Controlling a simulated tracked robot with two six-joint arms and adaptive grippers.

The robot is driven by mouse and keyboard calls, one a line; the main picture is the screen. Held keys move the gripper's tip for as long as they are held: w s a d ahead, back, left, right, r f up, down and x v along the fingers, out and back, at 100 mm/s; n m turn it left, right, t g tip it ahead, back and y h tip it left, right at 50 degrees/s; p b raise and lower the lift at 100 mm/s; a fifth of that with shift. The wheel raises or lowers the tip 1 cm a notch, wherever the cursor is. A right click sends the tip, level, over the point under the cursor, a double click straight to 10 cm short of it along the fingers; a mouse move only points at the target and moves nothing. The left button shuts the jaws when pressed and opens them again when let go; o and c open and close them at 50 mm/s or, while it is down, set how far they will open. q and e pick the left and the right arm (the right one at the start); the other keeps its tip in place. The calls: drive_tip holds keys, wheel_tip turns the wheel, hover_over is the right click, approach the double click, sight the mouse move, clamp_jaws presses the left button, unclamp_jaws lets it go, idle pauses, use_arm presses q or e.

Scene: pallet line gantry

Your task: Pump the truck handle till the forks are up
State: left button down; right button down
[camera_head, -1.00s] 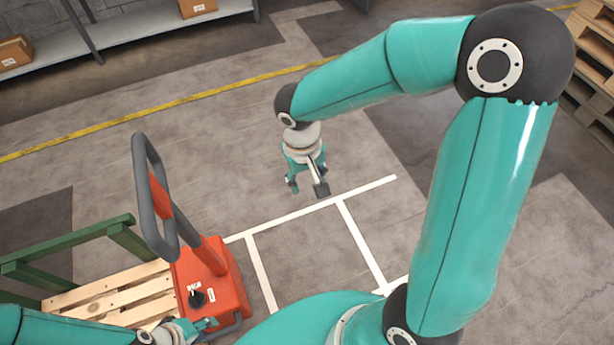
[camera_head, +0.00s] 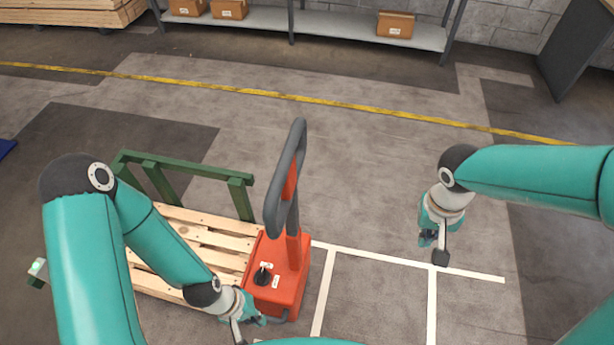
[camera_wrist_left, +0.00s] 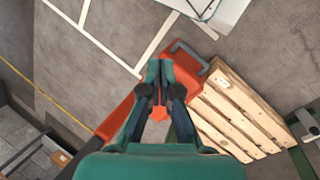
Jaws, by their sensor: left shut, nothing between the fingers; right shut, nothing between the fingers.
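The orange-red pallet truck (camera_head: 287,269) stands left of centre in the head view. Its handle (camera_head: 284,185), a dark grey loop with a red middle, stands nearly upright above the body. The forks are hidden, and a wooden pallet (camera_head: 207,240) lies on their side of the truck. My left gripper (camera_head: 258,318) is low at the near side of the truck body, shut and apart from the handle loop. In the left wrist view its closed fingers (camera_wrist_left: 161,66) appear in front of the orange body (camera_wrist_left: 190,68); contact is unclear. My right gripper (camera_head: 437,250) is shut and empty, right of the truck.
A green frame (camera_head: 190,172) stands along the pallet's far side. White lines (camera_head: 375,256) mark the floor right of the truck. The floor behind is clear up to a yellow line (camera_head: 350,108). A shelf (camera_head: 345,27) with boxes stands at the back.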

use_arm(q)
drive_tip(key=w+a+r+n+h, duration=0.2)
drive_tip(key=w+r+n, duration=0.2)
drive_tip(key=w+r, duration=0.55)
drive_tip(key=w+a+r+n+g+h, duration=0.15)
drive_tip(key=w+r+n, duration=0.25)
drive_tip(key=w+r, duration=0.55)
drive_tip(key=w+a+r+n+h, duration=0.1)
drive_tip(key=w+a+r+n, duration=0.25)
drive_tip(key=w+r, duration=0.6)
drive_tip(key=d+r+x, duration=0.2)
drive_tip(key=x, duration=1.1)
drive_tip(key=shift+w, duration=0.4)
drive_tip(key=shift+d, duration=0.15)
